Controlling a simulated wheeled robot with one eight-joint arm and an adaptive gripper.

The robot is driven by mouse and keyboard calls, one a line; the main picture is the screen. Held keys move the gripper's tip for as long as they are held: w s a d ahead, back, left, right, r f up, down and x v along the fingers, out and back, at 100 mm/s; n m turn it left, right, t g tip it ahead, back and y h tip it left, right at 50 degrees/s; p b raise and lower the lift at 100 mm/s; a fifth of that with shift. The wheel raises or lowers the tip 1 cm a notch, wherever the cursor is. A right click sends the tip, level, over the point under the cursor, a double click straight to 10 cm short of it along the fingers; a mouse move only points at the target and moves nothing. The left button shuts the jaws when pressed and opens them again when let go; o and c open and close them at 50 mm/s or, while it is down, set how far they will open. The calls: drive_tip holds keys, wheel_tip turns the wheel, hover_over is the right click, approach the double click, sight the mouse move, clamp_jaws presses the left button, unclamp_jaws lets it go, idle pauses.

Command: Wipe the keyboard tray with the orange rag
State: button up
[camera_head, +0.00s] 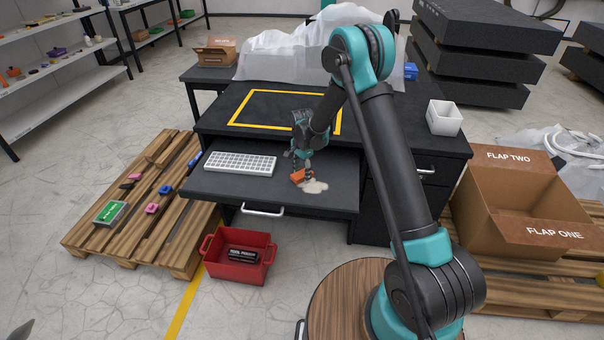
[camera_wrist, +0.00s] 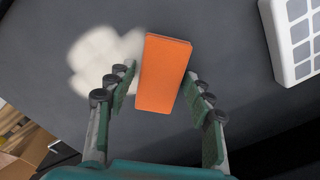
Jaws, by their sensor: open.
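The orange rag (camera_head: 298,176) is a small block-like piece on the dark pulled-out keyboard tray (camera_head: 225,188), right of the keyboard. In the wrist view the rag (camera_wrist: 164,72) lies between my gripper's spread fingers, with a gap on each side. My gripper (camera_head: 302,170) is open and points down at the tray; its fingertips (camera_wrist: 158,82) flank the near half of the rag. A pale beige spill (camera_head: 314,186) lies on the tray just right of the rag; it also shows in the wrist view (camera_wrist: 100,55), left of the rag.
The white keyboard (camera_head: 240,163) sits on the tray's left part. A red crate (camera_head: 237,268) with a dark item stands on the floor below. A desk (camera_head: 215,120) with a yellow outline rises behind. A white bin (camera_head: 444,118) and an open cardboard box (camera_head: 500,200) are at right.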

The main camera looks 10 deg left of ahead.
drive_tip(key=shift+r, duration=0.25)
drive_tip(key=shift+r, duration=0.25)
idle(0.3)
drive_tip(key=c, duration=0.9)
drive_tip(key=shift+c, duration=0.6)
